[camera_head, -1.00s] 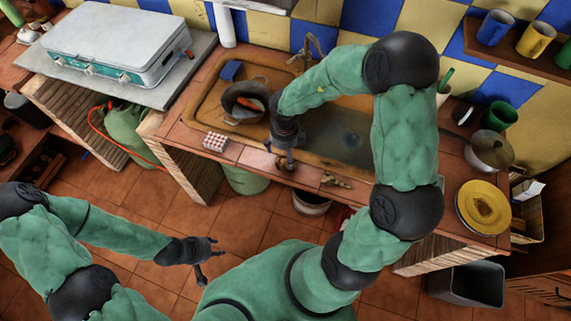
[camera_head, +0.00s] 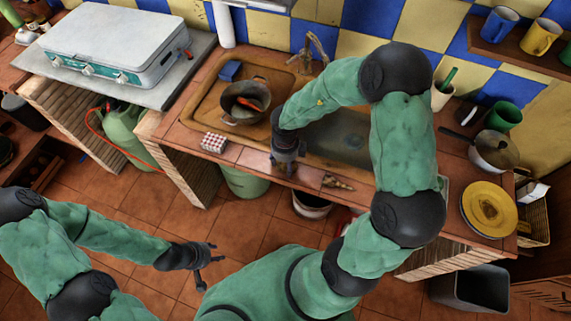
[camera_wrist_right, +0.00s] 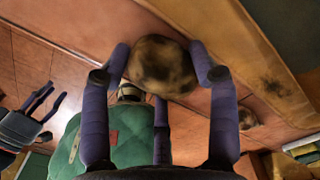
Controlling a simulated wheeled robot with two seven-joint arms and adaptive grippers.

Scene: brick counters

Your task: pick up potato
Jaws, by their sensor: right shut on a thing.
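The potato (camera_wrist_right: 162,65), a brown lump with dark patches, sits between the fingers of my right gripper (camera_wrist_right: 164,72) in the right wrist view. The fingers press on it from both sides. In the head view my right gripper (camera_head: 286,166) is at the front edge of the tiled counter and covers the potato. I cannot tell whether the potato still touches the counter. My left gripper (camera_head: 208,264) hangs over the floor at the lower left, open and empty, its fingers apart.
The sink counter (camera_head: 230,155) carries a pot (camera_head: 238,114), a red-and-white checked box (camera_head: 214,142) and a small brown knobbly thing (camera_head: 337,182) just right of my right gripper. A lidded pan (camera_head: 492,152) and yellow plates (camera_head: 489,208) stand at the right. A bucket (camera_head: 312,204) stands below.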

